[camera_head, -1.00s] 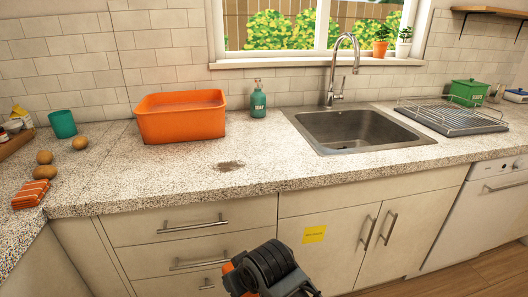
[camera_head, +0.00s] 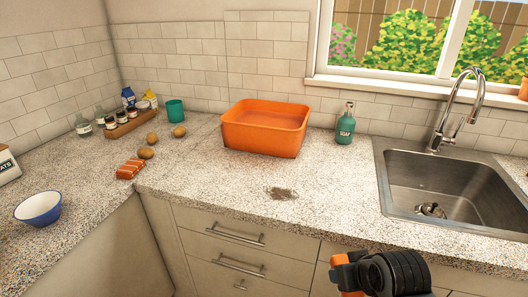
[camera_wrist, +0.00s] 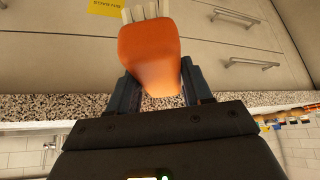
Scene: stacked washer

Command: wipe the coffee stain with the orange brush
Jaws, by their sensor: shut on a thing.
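The coffee stain (camera_head: 282,193) is a small brown patch on the speckled counter (camera_head: 210,205), near its front edge, in front of the orange tub. In the wrist view my gripper (camera_wrist: 165,92) is shut on the orange brush (camera_wrist: 150,55), with its pale bristles (camera_wrist: 146,12) at the top of the picture, pointing away from the jaws. The brush is in front of the cabinet fronts and apart from the stain. In the head view only part of my arm shows at the bottom right; the gripper and brush are out of that picture.
The orange tub (camera_head: 264,129) and a soap bottle (camera_head: 345,124) stand behind the stain. The sink (camera_head: 450,190) is to the right. The counter around the stain is clear.

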